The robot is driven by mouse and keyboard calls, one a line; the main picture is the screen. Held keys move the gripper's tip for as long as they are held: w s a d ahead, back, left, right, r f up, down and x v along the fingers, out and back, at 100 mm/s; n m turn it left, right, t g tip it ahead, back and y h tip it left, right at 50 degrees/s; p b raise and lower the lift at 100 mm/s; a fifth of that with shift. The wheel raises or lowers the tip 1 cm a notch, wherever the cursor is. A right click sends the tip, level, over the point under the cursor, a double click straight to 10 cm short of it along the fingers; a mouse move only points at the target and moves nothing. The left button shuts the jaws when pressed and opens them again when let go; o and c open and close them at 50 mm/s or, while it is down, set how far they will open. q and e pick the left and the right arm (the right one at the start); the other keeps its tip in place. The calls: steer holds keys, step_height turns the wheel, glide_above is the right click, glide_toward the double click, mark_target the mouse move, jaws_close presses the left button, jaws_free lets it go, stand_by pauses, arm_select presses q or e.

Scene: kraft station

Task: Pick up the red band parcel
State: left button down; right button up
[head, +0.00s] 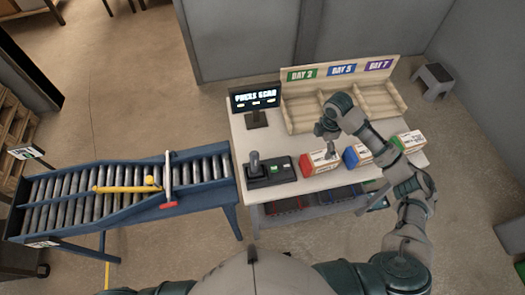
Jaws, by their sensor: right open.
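The red band parcel (313,168), a box with a pale top and red sides, sits on the white table (261,150) near its front edge. My right gripper (330,152) is open and points down over the right part of this parcel. Its fingers partly cover the parcel's top, and I cannot tell whether they touch it. My left gripper is out of view.
A blue band parcel (351,158) and a green one (413,141) stand to the right. Behind is a wooden rack (300,112) with DAY 2, DAY 5 and DAY 7 signs. A control box (262,180) and screen (255,100) stand left; a roller conveyor (75,185) is further left.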

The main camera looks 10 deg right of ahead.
mark_target(322, 157)
steer(key=f, duration=0.2)
steer(key=d+f, duration=0.1)
steer(key=f, duration=0.2)
steer(key=f+p, duration=0.1)
steer(key=f, duration=0.2)
steer(key=shift+w+d+f, duration=0.15)
steer(key=shift+w+f, duration=0.1)
steer(key=shift+d+f, duration=0.3)
steer(key=shift+f, duration=0.3)
step_height(322, 157, down, 4)
steer(key=shift+s+d+r+p, duration=0.1)
steer(key=shift+d+p, duration=0.05)
steer(key=shift+p, duration=0.35)
steer(key=shift+a+f, duration=0.2)
steer(key=shift+f, duration=0.25)
steer(key=shift+a, duration=0.15)
steer(key=shift+c, duration=0.5)
steer(key=c, duration=1.2)
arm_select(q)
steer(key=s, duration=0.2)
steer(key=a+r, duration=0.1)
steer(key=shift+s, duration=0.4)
arm_select(e)
steer(key=shift+d, duration=0.25)
steer(key=shift+c, duration=0.8)
steer(key=shift+r, duration=0.1)
